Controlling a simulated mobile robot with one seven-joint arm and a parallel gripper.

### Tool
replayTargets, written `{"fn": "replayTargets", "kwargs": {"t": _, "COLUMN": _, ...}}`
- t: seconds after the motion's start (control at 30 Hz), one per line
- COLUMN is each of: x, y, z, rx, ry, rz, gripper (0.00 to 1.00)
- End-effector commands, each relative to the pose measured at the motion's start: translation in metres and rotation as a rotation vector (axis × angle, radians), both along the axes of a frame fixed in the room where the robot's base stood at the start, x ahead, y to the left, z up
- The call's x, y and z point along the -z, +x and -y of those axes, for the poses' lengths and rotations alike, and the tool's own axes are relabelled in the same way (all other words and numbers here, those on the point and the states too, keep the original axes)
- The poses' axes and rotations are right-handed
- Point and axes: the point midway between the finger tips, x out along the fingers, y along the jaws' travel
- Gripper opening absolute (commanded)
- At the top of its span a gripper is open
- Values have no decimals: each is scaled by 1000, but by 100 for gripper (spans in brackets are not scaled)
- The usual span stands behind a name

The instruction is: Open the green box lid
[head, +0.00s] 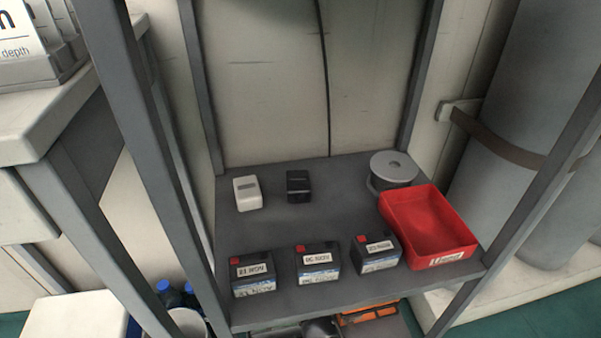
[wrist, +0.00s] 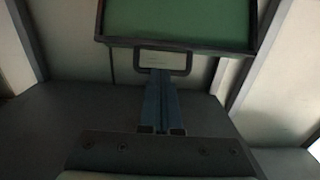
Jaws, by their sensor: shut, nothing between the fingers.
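In the wrist view a green panel (wrist: 181,22) with a dark rim fills the top middle; it looks like part of the green box, but I cannot tell if it is the lid. My gripper (wrist: 160,76) is shut and empty. The green box does not show in the head view.
In the head view a grey rack shelf (head: 265,225) holds several batteries (head: 318,264), a red bin (head: 428,225), a grey spool (head: 393,167), a white block (head: 247,193) and a black block (head: 298,186). Rack posts (head: 150,150) stand at both sides. A large grey cylinder (head: 525,120) is at right.

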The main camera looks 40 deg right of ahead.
Motion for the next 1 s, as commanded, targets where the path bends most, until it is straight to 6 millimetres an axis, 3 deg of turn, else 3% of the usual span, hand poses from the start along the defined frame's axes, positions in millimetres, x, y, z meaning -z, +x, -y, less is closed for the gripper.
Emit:
{"fn": "replayTargets", "kwargs": {"t": 0.03, "x": -18, "y": 11, "z": 5, "rx": -3, "ry": 0, "rz": 2, "gripper": 0}}
{"fn": "replayTargets", "kwargs": {"t": 0.2, "x": -28, "y": 38, "z": 22, "rx": -1, "ry": 1, "rz": 3, "gripper": 0}}
{"fn": "replayTargets", "kwargs": {"t": 0.4, "x": -33, "y": 54, "z": 33, "rx": 0, "ry": 0, "rz": 1, "gripper": 0}}
{"fn": "replayTargets", "kwargs": {"t": 0.83, "x": -33, "y": 55, "z": 33, "rx": 0, "ry": 1, "rz": 0, "gripper": 0}}
{"fn": "replayTargets", "kwargs": {"t": 1.0, "x": -36, "y": 44, "z": 27, "rx": 0, "ry": 3, "rz": -1, "gripper": 0}}
